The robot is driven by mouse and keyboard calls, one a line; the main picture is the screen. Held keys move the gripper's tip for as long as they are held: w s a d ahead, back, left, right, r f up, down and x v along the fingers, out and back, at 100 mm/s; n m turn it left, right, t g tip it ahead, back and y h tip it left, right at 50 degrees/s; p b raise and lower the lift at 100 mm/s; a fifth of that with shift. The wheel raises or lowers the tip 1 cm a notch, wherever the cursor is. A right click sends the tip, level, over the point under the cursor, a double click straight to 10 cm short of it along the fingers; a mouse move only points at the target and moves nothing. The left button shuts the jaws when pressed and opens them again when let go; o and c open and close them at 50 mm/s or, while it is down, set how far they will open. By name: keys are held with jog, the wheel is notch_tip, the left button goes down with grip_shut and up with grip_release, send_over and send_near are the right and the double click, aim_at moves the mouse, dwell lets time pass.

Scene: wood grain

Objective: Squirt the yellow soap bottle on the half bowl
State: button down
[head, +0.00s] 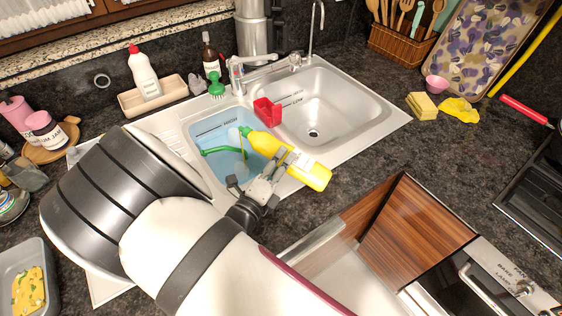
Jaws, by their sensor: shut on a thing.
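The yellow soap bottle (310,171) lies tilted almost on its side in the head view. My gripper (276,172) is shut around its body and partly covers it. The bottle's green cap end (244,131) points up and left, over the smaller left sink basin. This basin, seemingly the half bowl (192,128), holds bluish water, with a green-handled item (213,151) in it. The bottle's base end reaches right, over the front sink edge and counter. I cannot tell whether soap is coming out.
The larger right basin (340,107) is empty, with a red caddy (267,111) on the divider. The faucet (238,75) stands behind. A white bottle (144,72) and dark bottle (211,55) stand at the back. Sponges (422,106) and a yellow cloth (459,110) lie right.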

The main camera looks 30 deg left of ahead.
aim_at(268, 150)
jog(key=shift+d+f+n, duration=0.25)
jog(key=shift+f+n, duration=0.9)
jog(key=shift+n, duration=0.05)
jog(key=r+m, duration=0.2)
jog(key=a+r+m, duration=0.1)
jog(key=r+m, duration=0.1)
jog(key=shift+a+r, duration=0.1)
jog(key=shift+a+r+m, duration=1.45)
jog(key=shift+r+m, duration=0.05)
jog(key=shift+m, duration=0.5)
